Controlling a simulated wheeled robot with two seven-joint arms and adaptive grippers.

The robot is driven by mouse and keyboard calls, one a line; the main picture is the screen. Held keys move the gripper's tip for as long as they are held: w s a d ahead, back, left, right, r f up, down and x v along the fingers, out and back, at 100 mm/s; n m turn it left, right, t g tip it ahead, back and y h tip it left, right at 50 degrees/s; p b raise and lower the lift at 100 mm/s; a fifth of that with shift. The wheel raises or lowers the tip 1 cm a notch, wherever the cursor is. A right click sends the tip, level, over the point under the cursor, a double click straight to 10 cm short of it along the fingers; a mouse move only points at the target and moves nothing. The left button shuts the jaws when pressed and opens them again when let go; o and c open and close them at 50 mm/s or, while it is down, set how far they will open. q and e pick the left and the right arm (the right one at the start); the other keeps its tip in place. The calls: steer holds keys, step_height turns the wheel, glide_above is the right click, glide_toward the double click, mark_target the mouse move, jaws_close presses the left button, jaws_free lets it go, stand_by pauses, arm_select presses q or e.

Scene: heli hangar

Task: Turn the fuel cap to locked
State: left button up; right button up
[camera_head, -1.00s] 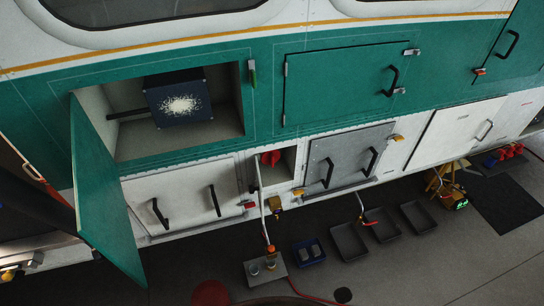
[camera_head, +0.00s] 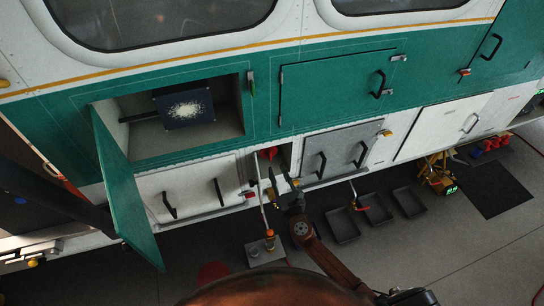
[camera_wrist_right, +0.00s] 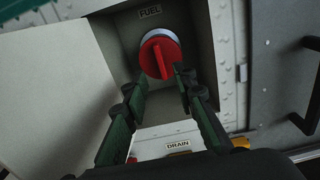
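The red fuel cap (camera_wrist_right: 157,58) sits in a pale recess under a FUEL label (camera_wrist_right: 149,12) in the right wrist view. Its raised grip bar stands nearly upright there, with a pale ring behind the cap. In the head view the cap (camera_head: 269,153) shows small and partly hidden. My right gripper (camera_wrist_right: 162,84) is open, its two green-black fingers spread in front of and below the cap, apart from it. In the head view the right gripper (camera_head: 282,182) is at the recess's lower front. My left gripper is not in view.
An open pale door (camera_wrist_right: 65,95) stands left of the recess. A grey panel (camera_head: 340,150) with black handles is on its right. A green door (camera_head: 125,190) hangs open further left. Black trays (camera_head: 342,226) lie on the floor. A DRAIN label (camera_wrist_right: 178,143) is below the recess.

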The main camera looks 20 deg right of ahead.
mark_target(271, 156)
steer(key=w, duration=0.6)
steer(key=shift+a, duration=0.15)
steer(key=shift+w, duration=0.75)
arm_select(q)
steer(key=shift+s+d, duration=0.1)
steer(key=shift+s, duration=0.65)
arm_select(e)
jaws_close()
